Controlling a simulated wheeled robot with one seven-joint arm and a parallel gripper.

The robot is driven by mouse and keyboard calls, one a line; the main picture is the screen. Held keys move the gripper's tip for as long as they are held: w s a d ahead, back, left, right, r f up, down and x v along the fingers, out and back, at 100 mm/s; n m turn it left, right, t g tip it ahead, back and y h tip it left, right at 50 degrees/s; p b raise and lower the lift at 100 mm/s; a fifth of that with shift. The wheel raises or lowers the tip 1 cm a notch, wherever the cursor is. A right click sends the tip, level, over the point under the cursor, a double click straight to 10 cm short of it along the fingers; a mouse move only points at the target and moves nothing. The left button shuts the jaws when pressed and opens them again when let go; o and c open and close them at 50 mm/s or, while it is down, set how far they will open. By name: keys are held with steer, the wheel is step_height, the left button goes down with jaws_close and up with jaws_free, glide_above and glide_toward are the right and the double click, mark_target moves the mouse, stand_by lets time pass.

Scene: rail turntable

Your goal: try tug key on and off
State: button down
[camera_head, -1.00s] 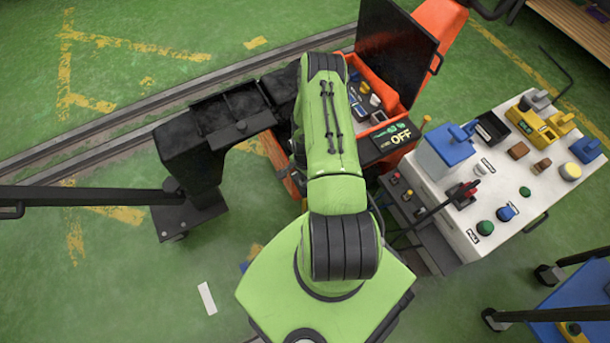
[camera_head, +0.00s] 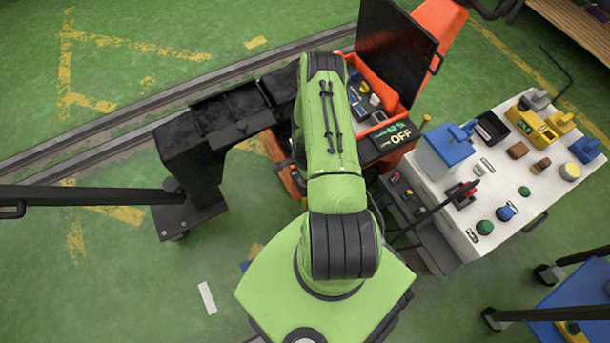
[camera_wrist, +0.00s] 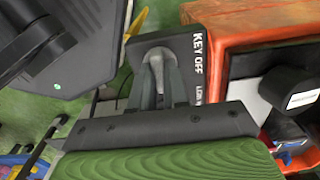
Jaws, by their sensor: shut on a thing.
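The tug is the orange machine (camera_head: 437,22) beneath and behind my arm in the head view. In the wrist view a grey key (camera_wrist: 157,60) stands in a dark switch housing, beside a label reading KEY OFF (camera_wrist: 197,52). My gripper (camera_wrist: 161,84) is shut on the key, with a finger on either side of it. How deep the key sits in the switch is hidden. In the head view my arm hides both the gripper and the key.
A white console (camera_head: 490,230) with several buttons, knobs and a blue box stands right of the tug. An open black lid (camera_head: 397,45) rises over a bin of small items. A black rail (camera_head: 90,197) reaches in from the left.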

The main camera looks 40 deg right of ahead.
steer(key=c, duration=1.1)
jaws_free()
step_height(320, 180, up, 16)
steer(key=p, duration=0.5)
steer(key=shift+f, duration=0.15)
